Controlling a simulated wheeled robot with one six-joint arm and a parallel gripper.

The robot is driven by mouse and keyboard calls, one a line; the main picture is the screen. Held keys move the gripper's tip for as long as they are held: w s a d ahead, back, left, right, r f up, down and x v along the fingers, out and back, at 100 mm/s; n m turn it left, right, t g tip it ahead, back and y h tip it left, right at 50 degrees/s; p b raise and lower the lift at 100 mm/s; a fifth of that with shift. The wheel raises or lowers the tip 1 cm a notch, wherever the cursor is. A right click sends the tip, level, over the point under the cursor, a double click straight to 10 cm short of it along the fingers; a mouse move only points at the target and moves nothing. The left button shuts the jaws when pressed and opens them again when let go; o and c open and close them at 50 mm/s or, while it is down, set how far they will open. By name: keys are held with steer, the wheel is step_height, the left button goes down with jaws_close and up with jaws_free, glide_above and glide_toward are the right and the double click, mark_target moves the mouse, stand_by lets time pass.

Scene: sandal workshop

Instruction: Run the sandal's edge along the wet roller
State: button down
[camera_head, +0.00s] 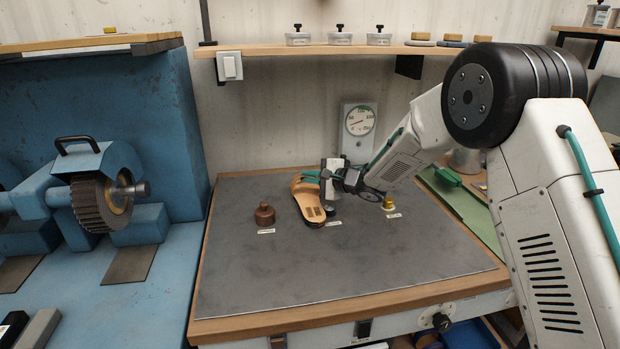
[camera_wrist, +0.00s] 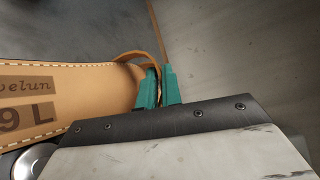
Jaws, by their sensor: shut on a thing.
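The tan sandal (camera_head: 308,200) is at the back middle of the grey-topped bench, its heel toward the front. In the wrist view the sandal (camera_wrist: 85,82) shows a stitched footbed with dark patches reading "9 L". My gripper (camera_head: 312,176) reaches it from the right. In the wrist view its green fingers (camera_wrist: 159,88) are shut on the brown strap at the sandal's side. I cannot tell whether the sole touches the bench. A small dark round thing (camera_head: 330,211) sits beside the heel, partly hidden. I cannot pick out a wet roller for certain.
A brown knobbed pot (camera_head: 264,214) stands left of the sandal and a small brass-coloured piece (camera_head: 388,203) right of it. A dial gauge (camera_head: 359,123) stands behind. A blue machine with a ribbed wheel (camera_head: 99,204) is at left. The bench's front (camera_head: 330,272) is clear.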

mark_target(308, 186)
steer(key=shift+w+a, duration=0.1)
steer(key=shift+w, duration=0.2)
steer(key=shift+w+a, duration=0.15)
steer(key=shift+w, duration=0.3)
steer(key=shift+w, duration=0.25)
stand_by(0.6)
steer(key=shift+w+a, duration=0.15)
steer(key=shift+w, duration=0.35)
steer(key=shift+w, duration=0.1)
steer(key=shift+w, duration=0.25)
stand_by(0.6)
steer(key=shift+w, duration=0.5)
steer(key=shift+w, duration=0.15)
stand_by(0.4)
steer(key=shift+a, duration=0.1)
stand_by(0.8)
